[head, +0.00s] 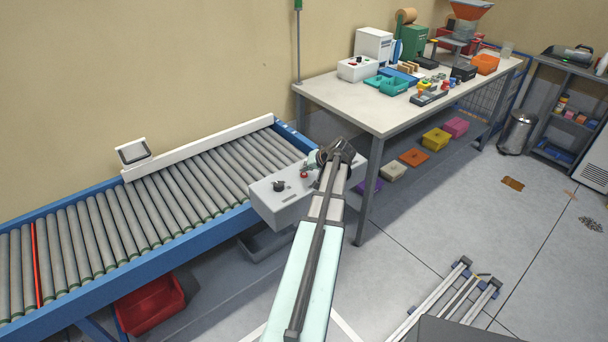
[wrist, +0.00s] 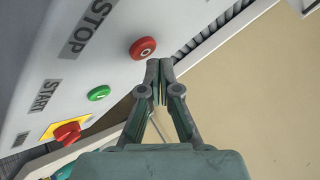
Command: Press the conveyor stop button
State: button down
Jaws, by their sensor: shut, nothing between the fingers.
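The grey conveyor control box (head: 268,205) sits at the right end of the roller conveyor (head: 160,205). In the wrist view its panel (wrist: 115,60) carries a round red button (wrist: 143,47) beside the STOP label and a green button (wrist: 98,92) beside START. A red mushroom knob (wrist: 67,132) on a yellow plate lies further along. My gripper (wrist: 158,68) is shut and empty. Its fingertips appear just beside the red stop button in the picture; I cannot tell whether they touch it. In the head view my arm hides part of the box and the buttons.
A white workbench (head: 350,103) with several bins and devices stands just behind and right of the box. A red bin (head: 150,305) is under the conveyor. Floor at the right (head: 450,220) is mostly clear, with a metal frame (head: 455,295) at the front.

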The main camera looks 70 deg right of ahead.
aim_at(305, 175)
jog(key=shift+r, duration=0.2)
jog(key=shift+r+p, duration=1)
jog(key=shift+r, duration=1.45)
